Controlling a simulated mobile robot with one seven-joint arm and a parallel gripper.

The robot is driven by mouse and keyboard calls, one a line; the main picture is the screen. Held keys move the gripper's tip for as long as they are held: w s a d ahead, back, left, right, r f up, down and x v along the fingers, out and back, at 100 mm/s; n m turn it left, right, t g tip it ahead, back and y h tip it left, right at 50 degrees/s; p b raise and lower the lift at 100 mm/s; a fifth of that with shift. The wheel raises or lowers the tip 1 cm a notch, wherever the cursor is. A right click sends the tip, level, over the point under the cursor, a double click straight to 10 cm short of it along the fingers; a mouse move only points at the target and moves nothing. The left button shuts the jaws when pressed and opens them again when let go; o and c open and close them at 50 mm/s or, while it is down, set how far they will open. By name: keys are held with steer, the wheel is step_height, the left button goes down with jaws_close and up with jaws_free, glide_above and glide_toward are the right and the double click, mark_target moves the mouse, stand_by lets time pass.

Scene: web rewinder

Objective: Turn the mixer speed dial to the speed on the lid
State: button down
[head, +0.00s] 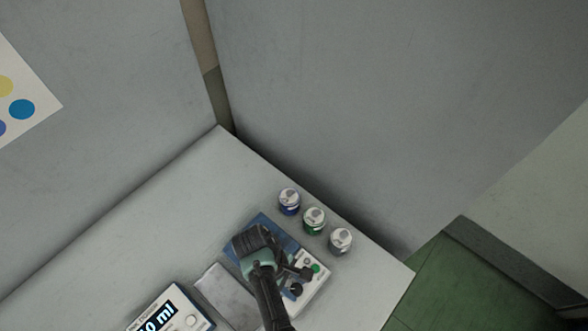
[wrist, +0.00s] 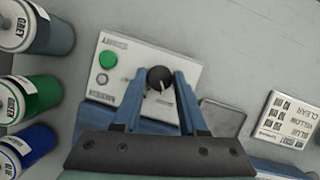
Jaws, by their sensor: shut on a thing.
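The mixer has a white panel (wrist: 130,62) with a round black speed dial (wrist: 160,78), a green button (wrist: 108,60) and a smaller button beside it. A pale mark shows on the dial's lower side, pointing toward my gripper. My gripper (wrist: 161,80) has one blue finger on each side of the dial and is shut on it. In the head view the panel (head: 318,287) shows partly behind my arm. Three jars with white lids, blue (head: 289,203), green (head: 314,221) and grey (head: 341,242), stand beside the mixer.
A device with a lit display ending in "0 ml" (head: 165,314) stands at the bottom left. A flat grey plate (head: 222,289) lies between it and the mixer. A white panel with colour names (wrist: 290,120) is at the right in the wrist view. The table's back corner is clear.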

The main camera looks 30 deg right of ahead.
steer(key=shift+d+m+y, duration=0.1)
steer(key=shift+m+y, duration=0.4)
steer(key=shift+m, duration=0.6)
steer(key=shift+c, duration=2.3)
jaws_free()
steer(key=shift+g, duration=0.3)
steer(key=p+v, duration=0.1)
steer(key=v, duration=1.2)
steer(key=shift+s, duration=0.1)
